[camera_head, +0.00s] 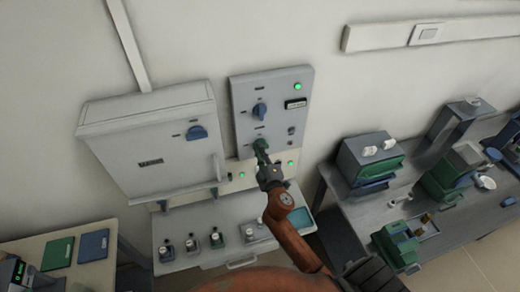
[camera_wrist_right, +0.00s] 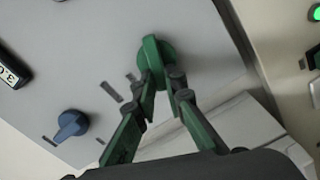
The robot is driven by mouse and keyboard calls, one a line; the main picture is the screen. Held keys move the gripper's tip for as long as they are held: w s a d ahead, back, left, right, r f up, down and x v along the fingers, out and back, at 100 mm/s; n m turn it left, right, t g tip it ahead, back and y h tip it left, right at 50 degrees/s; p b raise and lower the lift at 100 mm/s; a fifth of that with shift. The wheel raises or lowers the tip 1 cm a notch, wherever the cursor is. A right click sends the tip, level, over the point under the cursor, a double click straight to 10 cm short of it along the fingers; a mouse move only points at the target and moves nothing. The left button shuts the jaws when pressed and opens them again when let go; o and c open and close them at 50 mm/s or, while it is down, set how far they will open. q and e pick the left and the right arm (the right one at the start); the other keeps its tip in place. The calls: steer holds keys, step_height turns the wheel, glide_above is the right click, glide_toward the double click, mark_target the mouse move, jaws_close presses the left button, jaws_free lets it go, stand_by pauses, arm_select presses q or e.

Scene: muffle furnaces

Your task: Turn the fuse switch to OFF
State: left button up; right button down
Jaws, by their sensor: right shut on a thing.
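A grey control panel (camera_head: 278,88) hangs on the wall, with a blue rotary knob (camera_head: 260,110) and below it a green rotary knob (camera_head: 260,144). My right gripper (camera_head: 263,160) reaches up to the green knob. In the right wrist view the green knob (camera_wrist_right: 154,54) has a round face, and my right gripper (camera_wrist_right: 163,82) is shut on its grip, one finger on each side. The fingers hide part of the knob, and I cannot read its marks. The blue knob (camera_wrist_right: 71,124) stands apart, clear of the fingers. My left gripper is not in view.
A grey wall cabinet (camera_head: 155,145) with its own blue knob (camera_head: 197,132) is left of the panel. Green lamps (camera_head: 297,87) glow on the panel. A bench with small devices stands below, and a table with green and grey equipment (camera_head: 370,160) is at right.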

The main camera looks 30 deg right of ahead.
steer(key=shift+a+f+n, duration=0.1)
steer(key=shift+f+n, duration=0.05)
steer(key=shift+n, duration=0.95)
steer(key=shift+a+f+n, duration=0.1)
steer(key=shift+f+n, duration=0.05)
steer(key=shift+n, duration=0.95)
steer(key=c, duration=2)
jaws_free()
steer(key=shift+d, duration=0.1)
steer(key=v, duration=1.2)
steer(key=shift+f, duration=0.1)
steer(key=shift+d, duration=0.1)
